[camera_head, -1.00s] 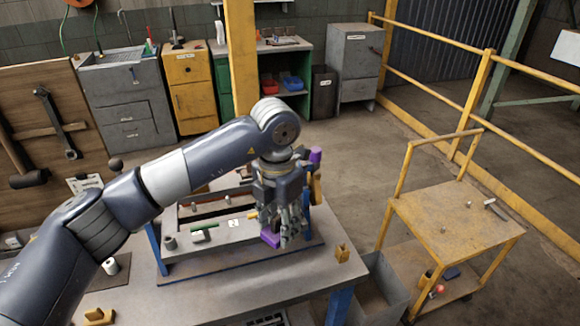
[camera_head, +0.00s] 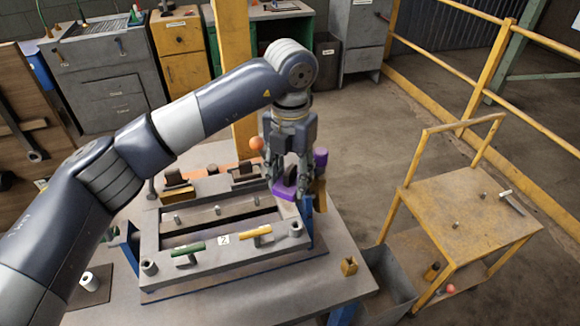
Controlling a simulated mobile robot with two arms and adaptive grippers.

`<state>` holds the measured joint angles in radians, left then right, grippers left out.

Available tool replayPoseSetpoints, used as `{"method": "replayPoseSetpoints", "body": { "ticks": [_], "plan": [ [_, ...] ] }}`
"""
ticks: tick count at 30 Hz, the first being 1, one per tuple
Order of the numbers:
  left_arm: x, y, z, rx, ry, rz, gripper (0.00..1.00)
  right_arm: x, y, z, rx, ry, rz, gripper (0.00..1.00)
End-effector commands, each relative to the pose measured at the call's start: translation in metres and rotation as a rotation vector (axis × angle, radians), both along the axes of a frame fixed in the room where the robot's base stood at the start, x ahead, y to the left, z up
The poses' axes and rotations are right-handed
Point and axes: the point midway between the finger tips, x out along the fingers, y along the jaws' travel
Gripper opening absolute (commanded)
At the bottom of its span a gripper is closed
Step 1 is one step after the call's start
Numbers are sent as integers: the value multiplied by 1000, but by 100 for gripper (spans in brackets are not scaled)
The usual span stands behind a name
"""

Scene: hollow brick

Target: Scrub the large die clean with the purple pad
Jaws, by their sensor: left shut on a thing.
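My left gripper (camera_head: 290,178) points down over the back right end of the large die and is shut on the purple pad (camera_head: 284,190). The large die looks to be the grey rectangular frame (camera_head: 155,243) with long slots on the table. It carries a green handle (camera_head: 189,248), a yellow handle (camera_head: 256,232) and a white tag. The pad is partly hidden by the fingers. I cannot tell whether it touches the die. My right gripper is not in view.
A purple-topped thing (camera_head: 320,158) stands just right of the gripper. A small yellow block (camera_head: 348,266) sits at the table's right front. A grey bin (camera_head: 388,280) and a yellow cart (camera_head: 470,215) stand right of the table. Dark blocks lie behind the die.

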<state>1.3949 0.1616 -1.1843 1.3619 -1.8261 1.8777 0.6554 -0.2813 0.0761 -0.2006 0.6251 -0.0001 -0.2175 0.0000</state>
Motion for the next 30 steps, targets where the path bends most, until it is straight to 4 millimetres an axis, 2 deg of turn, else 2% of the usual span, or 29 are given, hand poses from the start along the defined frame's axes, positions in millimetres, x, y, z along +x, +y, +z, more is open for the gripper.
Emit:
{"method": "replayPoseSetpoints", "body": {
  "ticks": [11,14,22,30],
  "plan": [
    [-1,0,-36,0,1,-1,22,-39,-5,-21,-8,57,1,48],
    [-1,0,-46,0,1,-1,22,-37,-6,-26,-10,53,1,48],
    [0,0,-57,0,-1,-1,22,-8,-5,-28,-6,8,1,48],
    [-1,0,-57,0,0,-1,22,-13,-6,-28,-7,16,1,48]
  ]
}}
